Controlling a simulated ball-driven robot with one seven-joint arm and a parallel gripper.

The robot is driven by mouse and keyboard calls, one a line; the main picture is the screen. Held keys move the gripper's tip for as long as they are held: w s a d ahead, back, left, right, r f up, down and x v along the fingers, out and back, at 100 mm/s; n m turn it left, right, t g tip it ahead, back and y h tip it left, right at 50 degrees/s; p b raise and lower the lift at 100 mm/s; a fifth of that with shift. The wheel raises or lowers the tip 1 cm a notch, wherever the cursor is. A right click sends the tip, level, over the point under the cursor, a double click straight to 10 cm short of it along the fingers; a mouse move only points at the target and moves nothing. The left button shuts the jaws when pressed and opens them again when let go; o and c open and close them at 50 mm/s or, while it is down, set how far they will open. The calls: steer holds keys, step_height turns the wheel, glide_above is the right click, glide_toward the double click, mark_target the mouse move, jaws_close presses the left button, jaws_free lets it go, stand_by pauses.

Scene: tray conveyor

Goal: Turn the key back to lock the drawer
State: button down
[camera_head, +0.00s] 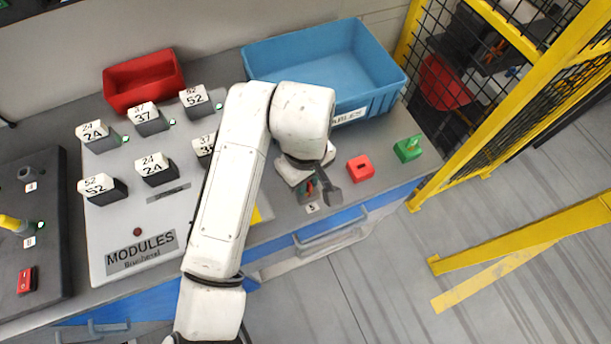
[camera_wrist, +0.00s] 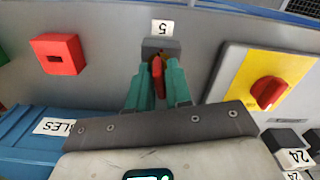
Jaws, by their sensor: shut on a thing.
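My gripper (camera_wrist: 159,88) reaches down with its two teal fingers on either side of a red key (camera_wrist: 157,68). The jaws are shut on the key. The key stands at a dark grey lock block (camera_wrist: 164,44) beside a label with the number 5. In the head view my gripper (camera_head: 317,188) is over the counter's front edge, with the label 5 (camera_head: 312,208) just in front. A drawer (camera_head: 330,232) with a grey handle is below that edge; I cannot tell whether it is fully shut. The keyhole is hidden by the fingers.
A red block (camera_head: 360,167) and a green block (camera_head: 408,148) stand to the right. A blue bin (camera_head: 383,108) is behind. A red knob (camera_wrist: 269,92) on a yellow plate is close by in the wrist view. Numbered modules (camera_head: 98,187) stand to the left. A yellow fence (camera_head: 480,115) is at the right.

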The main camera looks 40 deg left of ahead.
steer(key=shift+n+p, duration=1.9)
steer(key=shift+p, duration=0.9)
steer(key=shift+n, duration=1.1)
steer(key=shift+d, duration=0.1)
steer(key=shift+n, duration=1.5)
